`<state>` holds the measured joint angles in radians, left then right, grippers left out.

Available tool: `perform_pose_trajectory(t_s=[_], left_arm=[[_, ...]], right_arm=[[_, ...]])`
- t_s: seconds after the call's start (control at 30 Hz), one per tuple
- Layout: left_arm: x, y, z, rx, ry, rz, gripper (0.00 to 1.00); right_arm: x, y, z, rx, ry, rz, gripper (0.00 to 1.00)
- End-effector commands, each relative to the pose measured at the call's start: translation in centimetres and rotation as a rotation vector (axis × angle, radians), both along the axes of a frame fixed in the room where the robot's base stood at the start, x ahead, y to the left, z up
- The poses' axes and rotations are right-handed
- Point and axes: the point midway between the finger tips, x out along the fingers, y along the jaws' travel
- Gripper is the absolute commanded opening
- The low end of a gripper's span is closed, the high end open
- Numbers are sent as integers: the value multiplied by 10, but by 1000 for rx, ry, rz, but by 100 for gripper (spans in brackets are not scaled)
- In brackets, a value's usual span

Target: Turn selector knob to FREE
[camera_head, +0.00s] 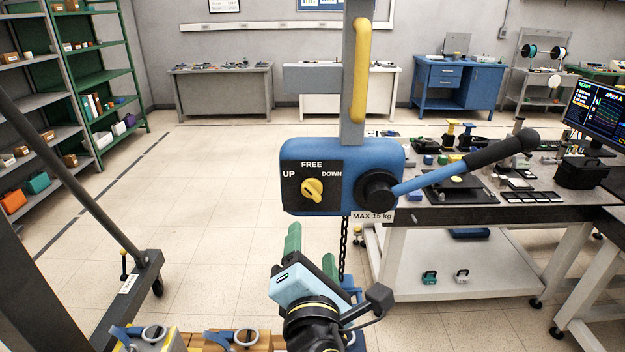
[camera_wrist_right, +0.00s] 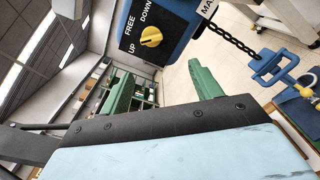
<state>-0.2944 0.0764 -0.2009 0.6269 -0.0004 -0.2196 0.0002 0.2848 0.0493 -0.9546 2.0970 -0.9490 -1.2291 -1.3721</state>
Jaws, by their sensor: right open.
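The yellow selector knob (camera_head: 313,190) sits on a black plate marked UP, FREE and DOWN on the blue hoist box (camera_head: 345,152). Its grip looks tilted between UP and FREE, but I cannot tell the exact setting. The knob also shows in the right wrist view (camera_wrist_right: 151,37), beyond the fingertips. My right gripper (camera_head: 311,251) is below the box, its green fingers pointing up towards it. In the wrist view the fingers (camera_wrist_right: 162,80) are apart, with nothing between them and clear of the knob. My left gripper is not in view.
A blue lever with a black grip (camera_head: 500,148) sticks out right from the box. A chain (camera_head: 344,245) hangs below it. A workbench (camera_head: 450,212) with parts stands at right. Shackles (camera_head: 153,332) lie at bottom left. The floor (camera_head: 215,205) left of the box is clear.

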Motion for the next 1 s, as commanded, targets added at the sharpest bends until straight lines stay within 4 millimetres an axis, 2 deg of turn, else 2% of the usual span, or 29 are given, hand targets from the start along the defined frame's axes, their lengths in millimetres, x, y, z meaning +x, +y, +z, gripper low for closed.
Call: perform_pose_trajectory(t_s=[0.03,0.17,0.27,0.5,0.7,0.83,1.0], left_arm=[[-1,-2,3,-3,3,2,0],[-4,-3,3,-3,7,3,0],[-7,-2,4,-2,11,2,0],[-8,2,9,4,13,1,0],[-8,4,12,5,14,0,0],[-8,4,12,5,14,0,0],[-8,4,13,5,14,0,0]], right_arm=[[-3,0,12,-7,-18,-1,64],[3,0,18,-18,-32,-5,64],[18,-1,18,-18,-31,-7,64],[70,-1,18,-18,-29,-7,64],[106,-1,17,-16,-29,-6,64],[120,-1,17,-15,-29,-5,64],[127,-1,16,-14,-26,-4,64]])
